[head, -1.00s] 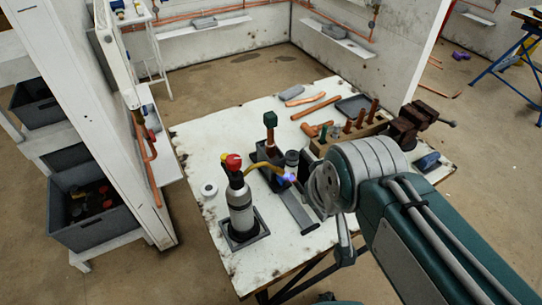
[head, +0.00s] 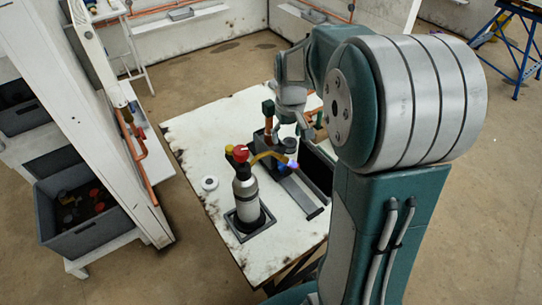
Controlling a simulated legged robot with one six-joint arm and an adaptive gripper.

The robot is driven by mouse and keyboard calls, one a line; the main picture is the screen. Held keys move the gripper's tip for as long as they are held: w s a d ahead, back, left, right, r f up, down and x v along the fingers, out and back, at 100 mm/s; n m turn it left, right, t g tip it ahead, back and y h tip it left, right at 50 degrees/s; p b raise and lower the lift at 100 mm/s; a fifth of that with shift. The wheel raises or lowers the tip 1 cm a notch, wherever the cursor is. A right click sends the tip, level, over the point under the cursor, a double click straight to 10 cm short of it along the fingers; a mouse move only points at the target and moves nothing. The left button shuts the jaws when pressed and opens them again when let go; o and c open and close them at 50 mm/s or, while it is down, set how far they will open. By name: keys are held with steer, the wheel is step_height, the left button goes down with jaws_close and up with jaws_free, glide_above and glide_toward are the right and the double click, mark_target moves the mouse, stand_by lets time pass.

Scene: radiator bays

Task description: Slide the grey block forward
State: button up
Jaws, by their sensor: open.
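A small grey block (head: 180,14) lies on the left wall shelf at the back. Another grey block (head: 313,15) lies on the shelf of the back wall to the right. I cannot tell which one the task means. A grey piece seen earlier at the table's far edge is now hidden behind my arm. My gripper (head: 300,124) points down over the far middle of the table, small and partly covered by my arm. It is open, and I see nothing held in it.
The worn white table (head: 192,137) carries a grey bottle torch (head: 246,197) with a red knob, in a dark square tray. A green-topped copper piece (head: 268,118) stands near my gripper. My arm covers the table's right side.

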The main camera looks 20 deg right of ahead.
steer(key=shift+g, duration=0.3)
steer(key=f, duration=0.4)
steer(key=w+f, duration=0.1)
steer(key=f, duration=0.8)
steer(key=shift+w+a+f, duration=0.1)
steer(key=shift+w+f, duration=0.15)
steer(key=shift+w, duration=0.15)
steer(key=shift+c, duration=0.9)
jaws_close()
